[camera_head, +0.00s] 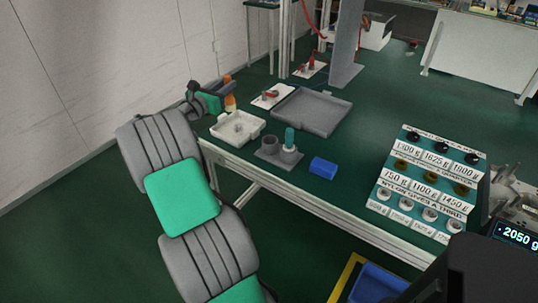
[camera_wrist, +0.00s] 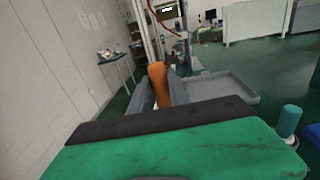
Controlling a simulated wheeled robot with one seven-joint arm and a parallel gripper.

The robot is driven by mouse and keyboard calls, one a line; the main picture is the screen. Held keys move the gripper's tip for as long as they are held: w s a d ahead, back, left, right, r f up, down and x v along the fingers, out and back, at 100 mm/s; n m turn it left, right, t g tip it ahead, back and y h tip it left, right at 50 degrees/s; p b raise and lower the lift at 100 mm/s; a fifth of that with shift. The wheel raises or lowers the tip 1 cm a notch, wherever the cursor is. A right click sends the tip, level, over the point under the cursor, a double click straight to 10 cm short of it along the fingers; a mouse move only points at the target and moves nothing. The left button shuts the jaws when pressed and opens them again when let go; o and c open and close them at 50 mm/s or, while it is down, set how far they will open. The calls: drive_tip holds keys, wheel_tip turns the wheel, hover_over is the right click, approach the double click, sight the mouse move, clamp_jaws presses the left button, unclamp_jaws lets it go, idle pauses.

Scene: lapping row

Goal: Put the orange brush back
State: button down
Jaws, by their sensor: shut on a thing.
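My gripper (camera_head: 224,98) is above the left end of the green table. It is shut on the orange brush (camera_head: 230,104), which is upright in the head view. In the wrist view the brush (camera_wrist: 157,82) stands between my two grey fingers (camera_wrist: 160,92). Its lower end is hidden there. A grey holder (camera_head: 266,157) with two round cups stands near the table's front edge, right of and nearer than my gripper. Its left cup (camera_head: 270,144) looks empty. A teal brush (camera_head: 289,138) stands upright in its right cup; its top also shows in the wrist view (camera_wrist: 290,118).
A white tray (camera_head: 254,130) lies between my gripper and the holder. A large grey tray (camera_head: 325,117) lies behind the holder. A blue block (camera_head: 323,167) sits right of it. A labelled rack (camera_head: 425,185) fills the table's right end. A wall stands at left.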

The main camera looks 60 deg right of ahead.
drive_tip(key=shift+g, duration=0.3)
drive_tip(key=s+f+b, duration=0.1)
drive_tip(key=s+f, duration=0.3)
drive_tip(key=s, duration=0.1)
drive_tip(key=s+f+b, duration=0.1)
drive_tip(key=s+f, duration=0.3)
drive_tip(key=s, duration=0.1)
drive_tip(key=s+f+b, duration=0.1)
drive_tip(key=s+f, duration=0.4)
drive_tip(key=shift+s+d+f, duration=0.1)
drive_tip(key=shift+s+d, duration=0.05)
drive_tip(key=shift+d, duration=0.05)
drive_tip(key=shift+f, duration=0.35)
drive_tip(key=c, duration=1.5)
unclamp_jaws()
drive_tip(key=shift+c, duration=0.2)
drive_tip(key=shift+o, duration=0.9)
drive_tip(key=shift+d, duration=0.2)
drive_tip(key=shift+o, duration=0.6)
drive_tip(key=shift+r, duration=0.25)
drive_tip(key=shift+a, duration=0.1)
